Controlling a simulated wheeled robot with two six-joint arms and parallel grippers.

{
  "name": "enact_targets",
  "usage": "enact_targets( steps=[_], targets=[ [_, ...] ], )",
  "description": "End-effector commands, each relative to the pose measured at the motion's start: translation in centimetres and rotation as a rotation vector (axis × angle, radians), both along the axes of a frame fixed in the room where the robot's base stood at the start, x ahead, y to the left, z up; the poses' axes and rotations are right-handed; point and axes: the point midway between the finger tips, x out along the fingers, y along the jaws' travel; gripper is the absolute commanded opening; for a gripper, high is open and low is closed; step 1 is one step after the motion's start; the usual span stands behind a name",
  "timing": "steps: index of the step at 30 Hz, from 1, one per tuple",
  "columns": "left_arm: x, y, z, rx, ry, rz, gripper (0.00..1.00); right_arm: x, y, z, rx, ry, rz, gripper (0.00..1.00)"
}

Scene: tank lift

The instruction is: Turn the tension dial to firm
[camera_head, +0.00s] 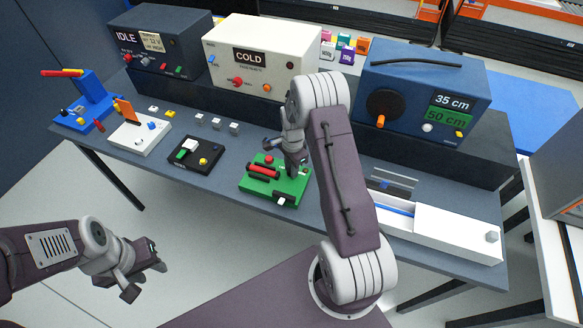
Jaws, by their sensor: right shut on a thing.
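A green base (260,187) stands at the front middle of the table, with a red roller (263,172) and a white piece (281,200) on it. My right gripper (293,168) points down at the back right of this base and is shut on a small part there. The gripper hides most of that part, so I cannot read a dial setting or see a firm mark. My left gripper (143,268) hangs over the floor in front of the table, away from everything; I cannot tell its opening.
Behind stand boxes reading IDLE (165,62) and COLD (285,80), and a blue box (405,75) with a black dial and orange handle. A black device (190,163) sits left of the green base. A white tray (455,228) lies right, behind my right arm.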

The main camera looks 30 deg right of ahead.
Motion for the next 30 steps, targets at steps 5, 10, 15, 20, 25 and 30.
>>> enact_targets(
  steps=[5,10,15,20,25,30],
  targets=[
    [0.00,0.00,0.06,0.000,0.000,0.000,0.36,0.30,-0.07,0.27,-0.002,-0.010,-0.070,0.00],
    [0.00,0.00,0.07,0.000,0.000,0.000,0.36,0.31,-0.06,0.28,-0.003,-0.010,-0.108,0.00],
    [0.00,0.00,0.07,0.000,0.000,0.000,0.36,0.32,-0.07,0.28,-0.002,-0.010,-0.122,0.00],
    [0.00,0.00,0.07,0.000,0.000,0.000,0.36,0.33,-0.07,0.29,-0.002,-0.011,-0.123,0.00],
    [0.00,0.00,0.07,0.000,0.000,0.000,0.36,0.34,-0.08,0.29,-0.002,-0.011,-0.123,0.00],
    [0.00,0.00,0.06,0.000,0.000,0.000,0.36,0.24,-0.05,0.22,-0.001,-0.008,-0.122,0.46]
  ],
)
